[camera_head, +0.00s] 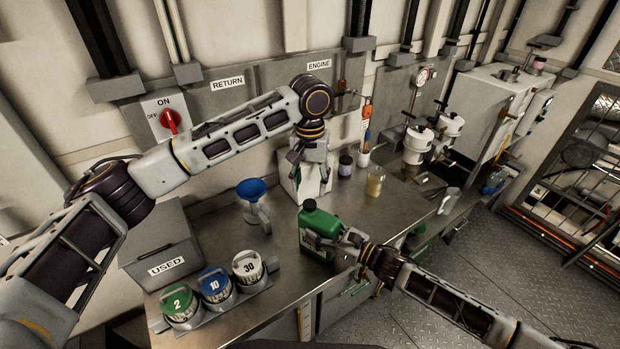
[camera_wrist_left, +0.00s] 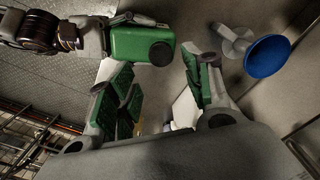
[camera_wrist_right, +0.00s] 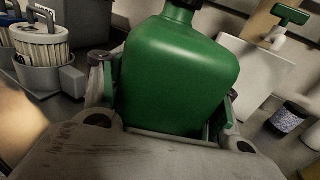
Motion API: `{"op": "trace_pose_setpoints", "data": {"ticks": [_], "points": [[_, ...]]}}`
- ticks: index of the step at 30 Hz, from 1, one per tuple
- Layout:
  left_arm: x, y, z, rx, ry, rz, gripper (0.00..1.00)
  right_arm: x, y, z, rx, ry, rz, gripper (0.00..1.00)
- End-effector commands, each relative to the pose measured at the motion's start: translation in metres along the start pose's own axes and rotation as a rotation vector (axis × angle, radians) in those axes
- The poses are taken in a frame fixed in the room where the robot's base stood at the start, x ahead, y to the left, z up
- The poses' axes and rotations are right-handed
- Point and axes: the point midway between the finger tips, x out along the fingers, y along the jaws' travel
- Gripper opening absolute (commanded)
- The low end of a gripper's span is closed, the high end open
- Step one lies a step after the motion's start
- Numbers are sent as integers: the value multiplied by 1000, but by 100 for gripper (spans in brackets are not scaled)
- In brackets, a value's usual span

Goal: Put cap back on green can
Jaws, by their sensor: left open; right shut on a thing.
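The green can (camera_head: 315,235) stands upright at the bench's front edge, its dark top (camera_head: 309,204) facing up. In the left wrist view the can (camera_wrist_left: 140,44) shows a round black top (camera_wrist_left: 161,54); I cannot tell whether this is a cap or the bare mouth. My right gripper (camera_head: 340,240) is shut on the can, with a finger on each side in the right wrist view. My left gripper (camera_head: 311,174) is open and points down behind and above the can. Its green-padded fingers (camera_wrist_left: 162,85) hold nothing visible. I see no separate cap.
A blue funnel (camera_head: 251,189) stands left of the can. Filters (camera_head: 213,284) in a rack and a grey USED bin (camera_head: 160,247) are at the left. A white box (camera_head: 289,180), a dark jar (camera_head: 345,165) and an amber beaker (camera_head: 375,182) stand behind. Bench right of the can is clear.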

Motion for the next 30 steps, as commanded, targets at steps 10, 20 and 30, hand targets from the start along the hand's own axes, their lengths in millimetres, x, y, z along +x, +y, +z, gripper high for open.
{"op": "trace_pose_setpoints", "data": {"ticks": [10,20,30], "points": [[36,0,0,0,-1,-1,50,0,0,0,0,-1,0,0],[66,0,0,0,-1,-1,50,0,0,0,0,-1,0,0],[72,0,0,0,-1,-1,50,0,0,0,0,-1,0,0]]}}
